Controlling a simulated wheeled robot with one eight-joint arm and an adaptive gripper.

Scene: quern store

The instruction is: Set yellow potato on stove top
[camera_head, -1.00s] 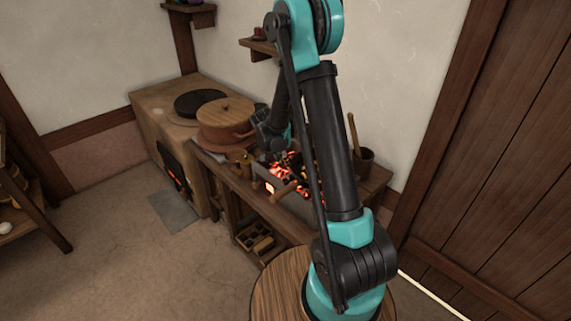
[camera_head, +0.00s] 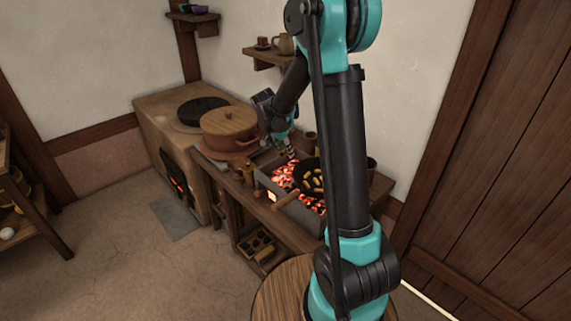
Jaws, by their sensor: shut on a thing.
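The stove top is the tan surface of the clay stove (camera_head: 150,108) at the back left, with a dark round plate (camera_head: 203,108) on it. A black pan (camera_head: 312,192) with several yellow potato-like pieces (camera_head: 317,182) sits over the glowing coals. My gripper (camera_head: 288,153) is above the back of the coal trough, left of the pan and right of the lidded pot. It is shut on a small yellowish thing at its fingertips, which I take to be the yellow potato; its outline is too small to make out.
A brown lidded pot (camera_head: 229,128) stands between the stove and the coal trough (camera_head: 310,216). A wall shelf (camera_head: 268,58) with a cup and a jug is above my gripper. A round wooden top (camera_head: 275,292) is in front.

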